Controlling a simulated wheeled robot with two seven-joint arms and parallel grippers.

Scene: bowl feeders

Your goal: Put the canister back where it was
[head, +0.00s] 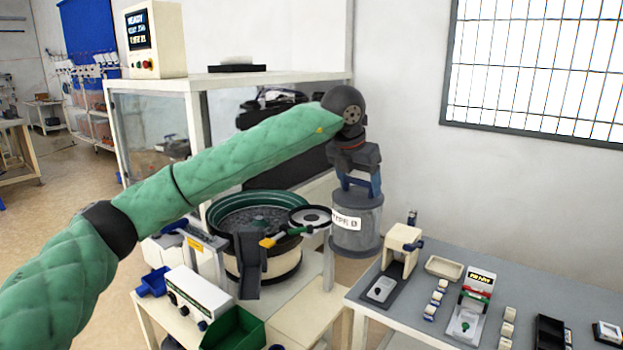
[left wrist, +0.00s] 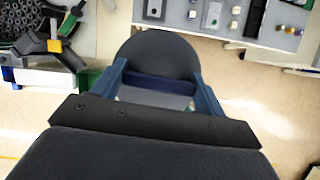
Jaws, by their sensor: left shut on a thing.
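A grey cylindrical canister (head: 357,238) with a white label and a wider rim at its lower end hangs upright, right of the bowl feeder. My left gripper (head: 358,192) comes down from above and is shut on the canister's top. In the left wrist view the blue fingers of the left gripper (left wrist: 158,80) stand on both sides of the canister's top, and the canister's dark round rim (left wrist: 155,45) shows beyond them. The bowl feeder (head: 262,265) has a green rim and a cream base. My right gripper is in neither view.
A small round pan (head: 310,219) sits between the feeder bowl and the canister. A grey table (head: 430,305) with a cream press (head: 402,245), small blocks and trays stands at right. A green bin (head: 235,328) and a white control box (head: 197,295) are in front of the feeder.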

